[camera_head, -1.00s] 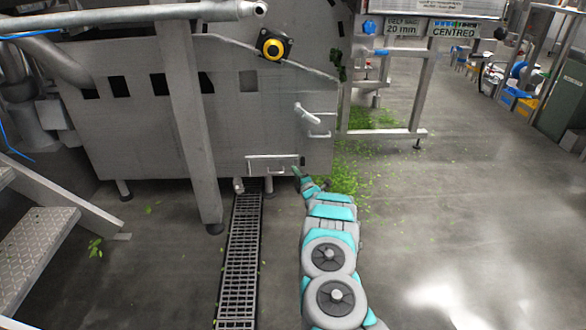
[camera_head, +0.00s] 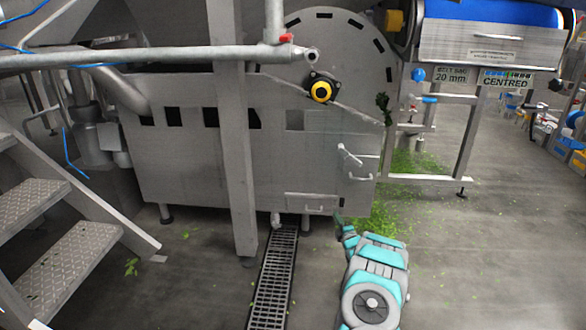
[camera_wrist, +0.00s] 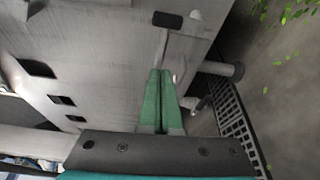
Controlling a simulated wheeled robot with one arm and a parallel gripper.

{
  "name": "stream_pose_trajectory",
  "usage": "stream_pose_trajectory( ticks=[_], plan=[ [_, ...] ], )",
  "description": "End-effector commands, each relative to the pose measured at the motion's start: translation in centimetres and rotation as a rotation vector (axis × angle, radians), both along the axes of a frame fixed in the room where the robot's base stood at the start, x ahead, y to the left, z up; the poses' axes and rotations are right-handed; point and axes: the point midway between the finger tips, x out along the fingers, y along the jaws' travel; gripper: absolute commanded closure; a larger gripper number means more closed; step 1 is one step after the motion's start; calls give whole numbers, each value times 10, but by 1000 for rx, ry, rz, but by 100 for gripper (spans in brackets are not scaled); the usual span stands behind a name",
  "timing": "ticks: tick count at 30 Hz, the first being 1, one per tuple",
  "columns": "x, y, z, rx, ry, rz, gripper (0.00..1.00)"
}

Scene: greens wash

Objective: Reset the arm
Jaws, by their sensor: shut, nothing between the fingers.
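My arm, grey and teal, reaches forward from the bottom of the head view. My gripper (camera_head: 340,222) is at its far end, small in that view, low in front of the grey machine (camera_head: 190,170) and near its lower right corner. In the wrist view my gripper (camera_wrist: 160,76) shows two green fingers pressed together with nothing between them. Beyond the fingertips is the machine's grey metal wall (camera_wrist: 110,50). A bar with a dark end (camera_wrist: 168,20) shows just past the fingertips. I cannot tell whether the fingers touch anything.
A drain grate (camera_head: 272,280) runs along the floor left of my arm. Metal steps (camera_head: 40,220) stand at the left, and a post (camera_head: 240,130) stands before the machine. Green leaves (camera_head: 400,195) litter the floor beyond my arm. Floor to the right (camera_head: 490,260) is open.

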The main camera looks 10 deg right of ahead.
Motion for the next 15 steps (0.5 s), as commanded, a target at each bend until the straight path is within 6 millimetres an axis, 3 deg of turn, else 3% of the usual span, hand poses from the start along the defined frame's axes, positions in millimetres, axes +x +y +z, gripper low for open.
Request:
stream_pose_trajectory(
  ticks=[5, 10, 15],
  plan=[
    [6, 11, 22, 77, 47, -19, 100],
    [10, 31, 62, 230, 148, -61, 100],
    [1, 57, 98, 379, 270, -103, 100]
  ],
)
